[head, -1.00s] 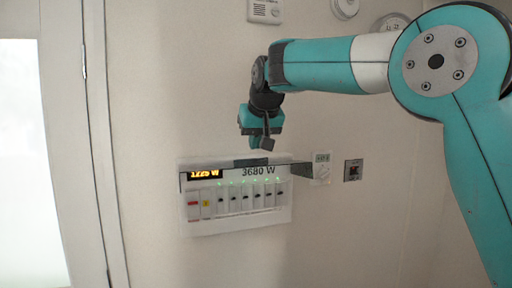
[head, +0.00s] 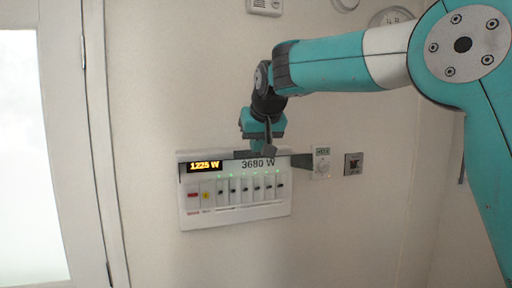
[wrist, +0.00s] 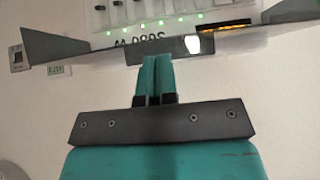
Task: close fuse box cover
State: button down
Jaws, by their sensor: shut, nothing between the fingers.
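The white fuse box (head: 236,208) is on the wall, left of centre in the head view, with a lit display and a row of switches showing. Its clear cover, with a dark edge (head: 215,156), is open and sticks out from the top, seen nearly edge-on. The cover's dark front edge (wrist: 95,48) crosses the top of the wrist view, with a dark tab (wrist: 150,48) in the middle. My gripper (head: 268,151) is shut and empty at the cover's edge. In the wrist view its fingertips (wrist: 155,62) overlap the tab; I cannot tell whether they touch it.
A small thermostat (head: 321,162) and a dark wall switch (head: 353,164) are right of the fuse box. A door frame (head: 100,140) stands to the left. A white device (head: 264,6) and round fittings are high on the wall. The wall below the box is clear.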

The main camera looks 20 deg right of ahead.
jog(key=shift+s+f+t+b, duration=0.3)
jog(key=shift+f+b, duration=0.2)
jog(key=shift+b, duration=0.7)
